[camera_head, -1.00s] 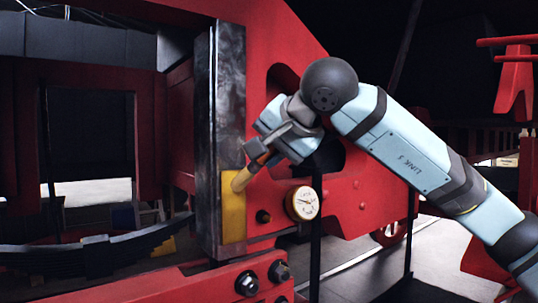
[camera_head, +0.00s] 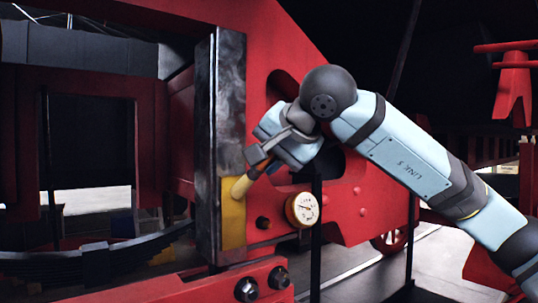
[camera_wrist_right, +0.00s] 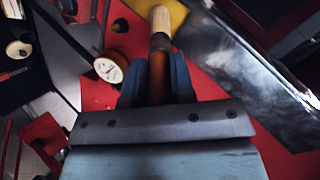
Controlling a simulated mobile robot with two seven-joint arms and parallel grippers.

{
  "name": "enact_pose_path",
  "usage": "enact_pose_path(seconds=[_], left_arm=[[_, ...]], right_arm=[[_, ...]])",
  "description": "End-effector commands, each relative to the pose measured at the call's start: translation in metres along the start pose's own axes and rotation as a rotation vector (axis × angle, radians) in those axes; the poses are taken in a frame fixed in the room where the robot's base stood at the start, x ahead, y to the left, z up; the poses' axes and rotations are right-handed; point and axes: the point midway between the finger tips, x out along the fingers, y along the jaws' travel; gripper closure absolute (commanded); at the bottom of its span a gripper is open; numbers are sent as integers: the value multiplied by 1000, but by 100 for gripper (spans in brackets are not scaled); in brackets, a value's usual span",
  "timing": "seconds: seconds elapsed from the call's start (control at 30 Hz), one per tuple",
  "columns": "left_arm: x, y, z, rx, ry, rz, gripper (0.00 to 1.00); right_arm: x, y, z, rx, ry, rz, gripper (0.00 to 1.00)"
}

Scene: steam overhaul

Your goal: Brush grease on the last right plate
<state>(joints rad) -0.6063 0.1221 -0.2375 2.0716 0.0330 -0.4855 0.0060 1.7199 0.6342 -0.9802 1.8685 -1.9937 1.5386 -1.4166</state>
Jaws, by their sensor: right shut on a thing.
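The right plate (camera_head: 230,105) is a tall grey metal strip on the red frame. Its lower part is covered with yellow grease (camera_head: 232,232); the upper part is bare metal. My right gripper (camera_head: 258,163) is shut on the brush (camera_head: 240,187), whose pale bristles are at the top edge of the yellow area and look to touch it. In the right wrist view the brush (camera_wrist_right: 160,45) points away between the fingers, its tip over the yellow patch (camera_wrist_right: 172,12); the bare plate (camera_wrist_right: 250,70) runs down to the right. My left gripper is not in view.
A round gauge (camera_head: 303,208) sits on the red frame (camera_head: 350,205) just right of the plate's lower end. Large bolts (camera_head: 248,287) stick out below. A dark leaf spring (camera_head: 100,255) lies to the left. Open dark space is behind the frame.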

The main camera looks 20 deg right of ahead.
Motion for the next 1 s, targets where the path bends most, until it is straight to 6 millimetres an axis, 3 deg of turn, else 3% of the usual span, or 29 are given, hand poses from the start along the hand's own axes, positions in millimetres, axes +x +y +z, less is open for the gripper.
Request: enact_pose_path(seconds=[1.0], left_arm=[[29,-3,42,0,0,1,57]], right_arm=[[34,44,32,0,1,2,100]])
